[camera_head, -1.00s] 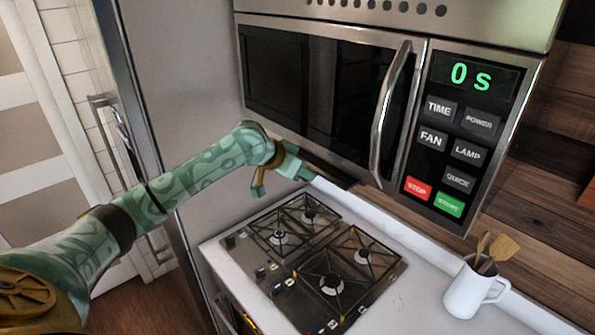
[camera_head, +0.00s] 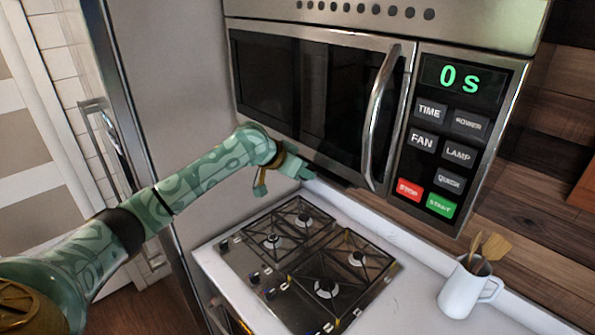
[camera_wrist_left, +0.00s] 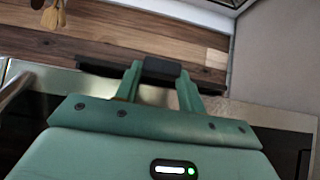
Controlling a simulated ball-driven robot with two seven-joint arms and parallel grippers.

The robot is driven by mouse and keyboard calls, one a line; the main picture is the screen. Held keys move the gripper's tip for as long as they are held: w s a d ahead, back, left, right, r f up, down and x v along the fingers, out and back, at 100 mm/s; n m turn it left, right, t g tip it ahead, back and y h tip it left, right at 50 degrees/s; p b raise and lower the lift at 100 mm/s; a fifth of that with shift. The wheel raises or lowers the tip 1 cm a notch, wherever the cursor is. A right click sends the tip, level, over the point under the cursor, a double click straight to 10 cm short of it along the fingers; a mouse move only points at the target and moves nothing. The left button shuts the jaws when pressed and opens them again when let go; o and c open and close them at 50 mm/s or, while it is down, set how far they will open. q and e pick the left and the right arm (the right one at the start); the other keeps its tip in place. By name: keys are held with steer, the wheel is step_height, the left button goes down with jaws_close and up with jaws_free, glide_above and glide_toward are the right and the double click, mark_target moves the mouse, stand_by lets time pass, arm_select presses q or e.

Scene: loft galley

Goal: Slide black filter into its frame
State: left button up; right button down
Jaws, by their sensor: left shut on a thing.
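My left gripper (camera_head: 303,171) is below the lower edge of the microwave (camera_head: 310,95), over the back of the stove. It is shut on the black filter (camera_head: 333,179), of which only a thin dark strip shows under the microwave. In the left wrist view the gripper's two green fingers (camera_wrist_left: 160,88) close on a black block of the filter (camera_wrist_left: 162,69), and its dark edge reaches out to both sides. The filter's frame is hidden under the microwave, so I cannot tell whether the filter touches it. My right gripper is out of view.
A gas hob (camera_head: 310,262) lies below the arm on a white counter (camera_head: 405,285). A white mug with wooden utensils (camera_head: 466,292) stands at the right. The tall grey fridge side (camera_head: 185,90) is close on the left. The microwave's door handle (camera_head: 380,115) sticks out.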

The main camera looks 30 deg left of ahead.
arm_select(q)
steer(key=shift+w+d, duration=0.2)
steer(key=shift+w, duration=0.5)
steer(key=shift+w+d, duration=0.2)
steer(key=shift+w, duration=0.5)
steer(key=o, duration=1.2)
steer(key=shift+c, duration=0.2)
steer(key=shift+s, duration=0.1)
steer(key=b+v, duration=0.2)
steer(key=v, duration=1.4)
steer(key=shift+r, duration=0.1)
